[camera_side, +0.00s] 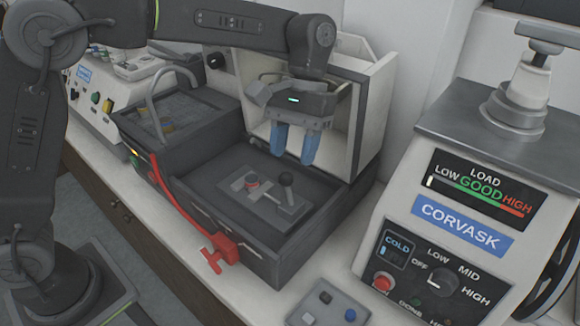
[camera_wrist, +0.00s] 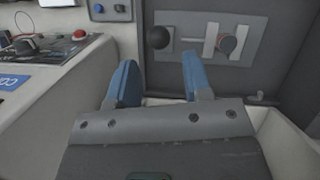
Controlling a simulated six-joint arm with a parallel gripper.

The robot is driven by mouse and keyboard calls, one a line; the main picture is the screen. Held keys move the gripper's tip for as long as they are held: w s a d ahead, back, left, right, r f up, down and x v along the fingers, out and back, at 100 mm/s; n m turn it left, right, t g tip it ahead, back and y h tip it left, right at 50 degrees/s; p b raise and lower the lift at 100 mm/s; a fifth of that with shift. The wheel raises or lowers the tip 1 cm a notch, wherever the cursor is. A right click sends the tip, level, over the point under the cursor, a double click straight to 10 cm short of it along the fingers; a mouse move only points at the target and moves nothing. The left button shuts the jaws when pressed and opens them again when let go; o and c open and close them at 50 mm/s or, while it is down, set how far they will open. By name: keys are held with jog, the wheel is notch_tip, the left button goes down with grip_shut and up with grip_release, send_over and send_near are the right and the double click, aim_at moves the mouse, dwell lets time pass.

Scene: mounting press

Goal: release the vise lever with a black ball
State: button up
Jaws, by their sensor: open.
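The vise lever's black ball (camera_side: 286,179) stands up from a grey vise (camera_side: 270,203) on the floor of a dark open-topped tray. The vise (camera_wrist: 212,42) shows a light bar and a reddish round part (camera_wrist: 227,44) to the right of the ball. My gripper (camera_side: 294,158) is open and empty, its blue fingers pointing down above and behind the ball. It also shows in the wrist view (camera_wrist: 160,78). The fingers look apart from the ball.
The dark tray walls (camera_side: 235,258) surround the vise, with a red handle (camera_side: 215,255) at the front. A white housing (camera_side: 375,105) stands close behind my gripper. The Corvask press (camera_side: 460,215) stands at right. A small button plate (camera_side: 328,303) lies in front.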

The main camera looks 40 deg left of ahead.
aim_at(289, 190)
jog(key=shift+w+a+r, duration=0.1)
jog(key=shift+w+r, duration=0.05)
jog(key=shift+r, duration=0.25)
jog(key=shift+c, duration=0.3)
